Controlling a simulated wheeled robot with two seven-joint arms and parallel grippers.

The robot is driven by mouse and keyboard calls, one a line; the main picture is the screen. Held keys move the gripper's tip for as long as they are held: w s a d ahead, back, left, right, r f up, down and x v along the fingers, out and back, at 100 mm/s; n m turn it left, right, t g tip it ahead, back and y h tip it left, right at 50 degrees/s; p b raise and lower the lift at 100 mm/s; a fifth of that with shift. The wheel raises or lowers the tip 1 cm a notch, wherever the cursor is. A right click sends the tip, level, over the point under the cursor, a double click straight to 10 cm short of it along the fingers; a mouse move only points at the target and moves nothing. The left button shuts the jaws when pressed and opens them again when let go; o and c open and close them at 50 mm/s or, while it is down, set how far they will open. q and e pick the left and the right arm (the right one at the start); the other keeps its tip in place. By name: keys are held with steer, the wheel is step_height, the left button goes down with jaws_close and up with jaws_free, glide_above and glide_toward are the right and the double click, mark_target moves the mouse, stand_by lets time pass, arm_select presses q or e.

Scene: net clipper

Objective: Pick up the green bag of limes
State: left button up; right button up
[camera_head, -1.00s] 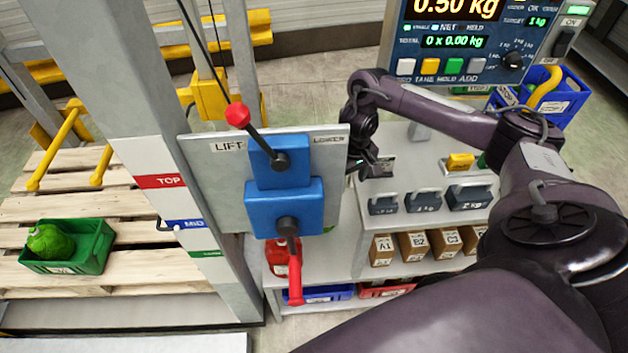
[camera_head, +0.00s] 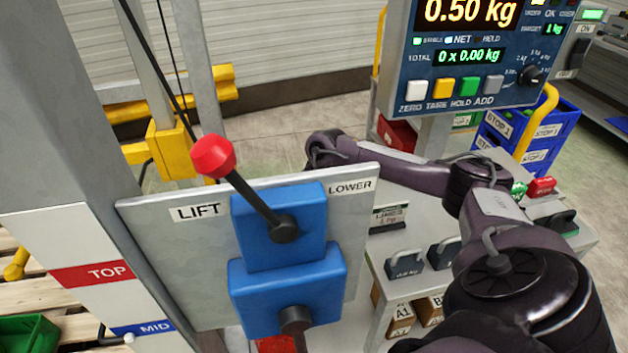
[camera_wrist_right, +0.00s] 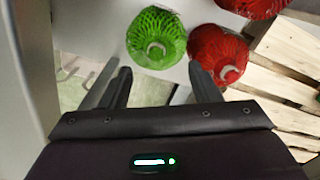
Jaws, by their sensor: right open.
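A green net bag of limes (camera_wrist_right: 157,38) lies on a pale surface at the top centre of the right wrist view, with a pale ring-like piece on it. My right gripper (camera_wrist_right: 159,70) is open and empty. Its two dark fingers point toward the bag, one on each side of its near edge; I cannot tell the height between them. In the head view my right arm reaches behind the lift panel, which hides the gripper. My left gripper is in neither view.
Two red net bags (camera_wrist_right: 217,54) lie right of the green one, close to a wooden pallet (camera_wrist_right: 290,85). In the head view, the lift panel (camera_head: 345,215) with its red-knobbed lever (camera_head: 213,157) stands in front. A scale display (camera_head: 470,50) is at right. A green crate (camera_head: 25,335) shows at lower left.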

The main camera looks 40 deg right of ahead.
steer(key=f+b, duration=0.1)
steer(key=f, duration=0.1)
steer(key=w+f+b, duration=0.1)
steer(key=f, duration=0.1)
steer(key=shift+f+b, duration=0.35)
steer(key=shift+d+f, duration=0.1)
steer(key=shift+f, duration=0.25)
steer(key=f, duration=0.3)
steer(key=d+f+b, duration=0.1)
steer(key=f, duration=0.1)
steer(key=shift+w, duration=0.35)
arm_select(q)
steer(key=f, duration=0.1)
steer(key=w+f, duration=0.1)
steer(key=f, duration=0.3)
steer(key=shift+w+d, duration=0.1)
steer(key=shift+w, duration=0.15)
arm_select(e)
steer(key=shift+a, duration=0.1)
steer(key=shift+s, duration=0.1)
jaws_close()
